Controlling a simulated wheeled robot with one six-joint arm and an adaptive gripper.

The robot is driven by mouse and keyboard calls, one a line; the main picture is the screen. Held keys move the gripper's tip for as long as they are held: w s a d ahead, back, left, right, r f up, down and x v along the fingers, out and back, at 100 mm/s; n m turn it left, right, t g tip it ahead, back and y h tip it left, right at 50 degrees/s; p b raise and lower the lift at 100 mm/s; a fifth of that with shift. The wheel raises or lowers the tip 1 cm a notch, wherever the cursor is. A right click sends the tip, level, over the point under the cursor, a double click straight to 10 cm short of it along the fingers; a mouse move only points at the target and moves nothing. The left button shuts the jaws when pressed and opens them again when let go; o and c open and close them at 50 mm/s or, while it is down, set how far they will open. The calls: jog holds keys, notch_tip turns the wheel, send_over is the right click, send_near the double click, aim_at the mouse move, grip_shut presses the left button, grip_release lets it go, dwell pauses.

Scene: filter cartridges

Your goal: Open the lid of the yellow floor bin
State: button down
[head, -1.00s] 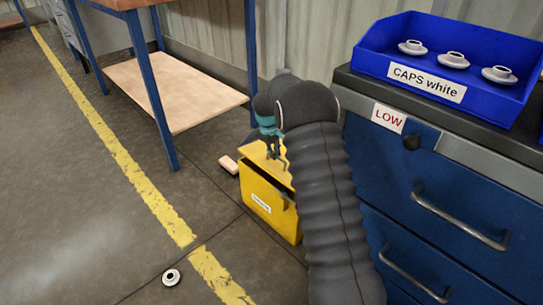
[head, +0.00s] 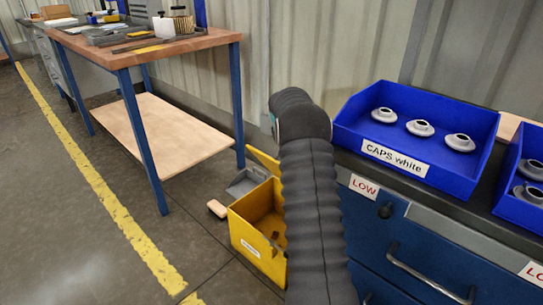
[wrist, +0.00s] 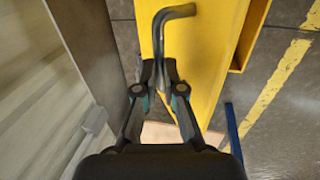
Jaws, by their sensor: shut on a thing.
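The yellow floor bin (head: 256,245) stands on the floor beside the blue drawer cabinet, with a white label on its front. Its lid (head: 264,160) is raised at the back, and I see into the open inside. In the wrist view the yellow lid (wrist: 203,45) fills the middle, with a grey bent handle (wrist: 172,14) on it. My gripper (wrist: 166,72) is shut on this handle. In the head view my dark arm hides the gripper, the handle and the bin's right side.
Blue cap trays (head: 350,139) sit on the cabinet (head: 420,250) at right. A workbench (head: 150,50) with a lower shelf stands at left. A grey pan-like thing (head: 240,186) and a beige block (head: 217,208) lie by the bin. Floor at left is clear.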

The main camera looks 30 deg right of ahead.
jog(key=shift+d+f, duration=0.55)
jog(key=shift+f, duration=0.25)
jog(key=c, duration=1.6)
grip_release()
jog(key=shift+d, duration=0.1)
jog(key=o, duration=0.4)
jog(key=shift+w+d+f, duration=0.15)
jog(key=shift+d+f, duration=0.45)
jog(key=shift+d, duration=0.15)
jog(key=shift+w+a+r, duration=0.15)
jog(key=shift+a+r, duration=0.45)
jog(key=shift+a, duration=0.25)
jog(key=shift+d, duration=0.15)
jog(key=v, duration=1.2)
jog(key=shift+r, duration=0.1)
